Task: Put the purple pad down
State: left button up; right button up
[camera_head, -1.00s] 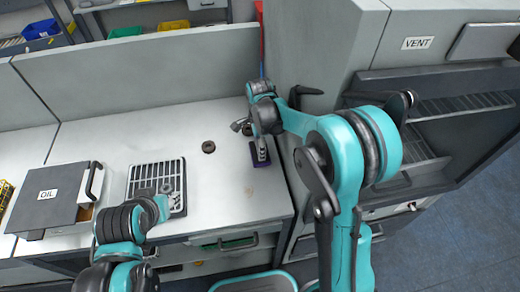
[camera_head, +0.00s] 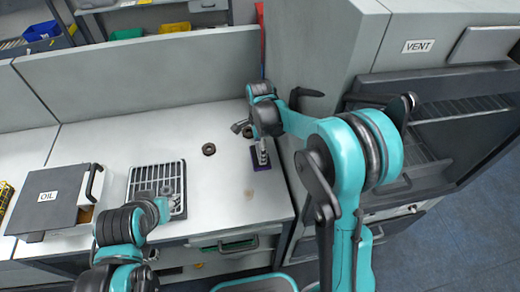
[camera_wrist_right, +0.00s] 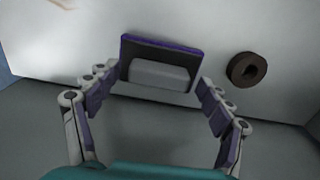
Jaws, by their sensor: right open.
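The purple pad (camera_head: 258,167) lies on the white counter near its right end, at the foot of the tall grey cabinet. In the right wrist view it is a dark slab with a purple rim (camera_wrist_right: 150,43) and a grey block on its near side. My right gripper (camera_head: 262,151) points down at the pad. Its fingers (camera_wrist_right: 157,82) are spread apart on either side of the grey block, with gaps visible. My left gripper (camera_head: 168,192) hangs over the metal rack, and its fingers are too small to read.
A dark ring (camera_head: 208,149) lies on the counter left of the pad and shows in the right wrist view (camera_wrist_right: 246,69). A slatted rack (camera_head: 147,178) and a grey OIL box (camera_head: 50,200) are further left. The VENT cabinet (camera_head: 335,45) closes off the right side.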

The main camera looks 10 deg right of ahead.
pick_arm(q)
notch_tip(320, 180, up, 3)
jog(key=p, duration=0.2)
jog(key=shift+p, duration=0.35)
pick_arm(e)
notch_tip(320, 180, up, 11)
jog(key=shift+s, duration=0.1)
